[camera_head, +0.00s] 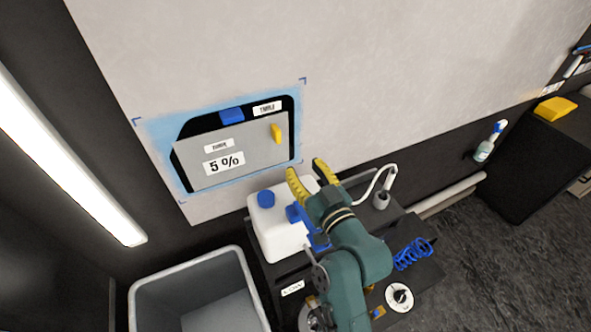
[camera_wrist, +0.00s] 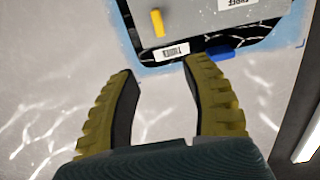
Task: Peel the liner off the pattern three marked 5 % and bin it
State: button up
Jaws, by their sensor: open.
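The pattern marked 5 % (camera_head: 235,150) is on the light wall panel, a dark sheet with a grey liner (camera_head: 255,150) over most of it. The liner carries a yellow tab (camera_head: 277,133) near its right edge and a label above the 5 % mark. A blue tab (camera_head: 232,115) sits on the dark upper edge. In the wrist view the pattern appears upside down, with the yellow tab (camera_wrist: 157,22) and blue tab (camera_wrist: 220,53) beyond the fingers. My gripper (camera_head: 308,171) is open and empty, below and right of the pattern. The grey bin (camera_head: 190,285) stands at the lower left.
A black cart (camera_head: 265,285) below the panel bears a white jug with a blue cap (camera_head: 280,225), a blue coil (camera_head: 412,254) and a white roll (camera_head: 399,297). A spray bottle (camera_head: 488,143) and a yellow block (camera_head: 555,108) are at the right. The panel right of the pattern is clear.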

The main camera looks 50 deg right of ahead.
aim_at(279, 132)
jog(key=p+x, duration=0.2)
jog(key=x, duration=1.4)
jog(key=shift+w+a+r, duration=0.1)
jog(key=shift+w+r, duration=0.05)
jog(key=shift+w, duration=0.05)
grip_shut()
